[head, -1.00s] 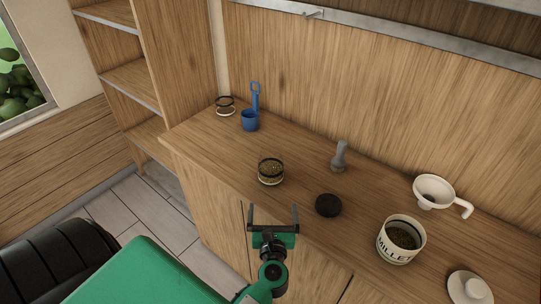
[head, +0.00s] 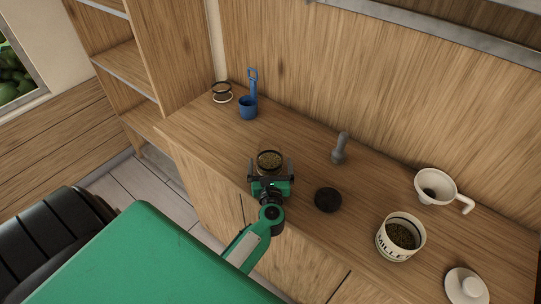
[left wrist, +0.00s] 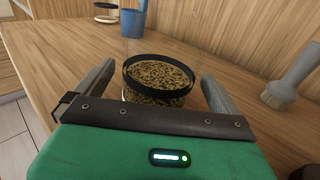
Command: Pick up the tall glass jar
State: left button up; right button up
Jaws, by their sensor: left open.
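The glass jar (head: 269,160) stands upright on the wooden counter, filled with speckled seed or grain and ringed by a dark rim. It also shows in the left wrist view (left wrist: 158,78), just ahead of my left gripper. My left gripper (head: 271,171) is open, with one finger on each side of the jar; in the left wrist view its fingers (left wrist: 155,84) flank the jar with small gaps. The lower front of the jar is hidden by the gripper. My right gripper is not in view.
A millet canister (head: 386,240), a white funnel (head: 434,184) and a white lid (head: 466,287) are further right. A blue scoop (head: 248,110) and a small empty jar (head: 222,93) stand back left.

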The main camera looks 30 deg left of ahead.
pick_arm(q)
jog(key=shift+w+a+r, duration=0.1)
jog(key=shift+w+r, duration=0.15)
jog(key=shift+r, duration=0.15)
jog(key=shift+w+a+r+p, duration=0.1)
jog(key=shift+w+a+p, duration=0.1)
jog(key=shift+w+p, duration=0.15)
jog(key=shift+w+a+f, duration=0.55)
jog(key=shift+w+a, duration=0.2)
jog(key=shift+w, duration=0.15)
jog(key=shift+s+d+r, duration=0.15)
jog(key=shift+s+r, duration=0.05)
jog(key=shift+s, duration=0.1)
jog(key=shift+c, duration=0.2)
jog(key=c, duration=0.4)
jog(key=shift+f, duration=0.1)
jog(key=c, duration=0.7)
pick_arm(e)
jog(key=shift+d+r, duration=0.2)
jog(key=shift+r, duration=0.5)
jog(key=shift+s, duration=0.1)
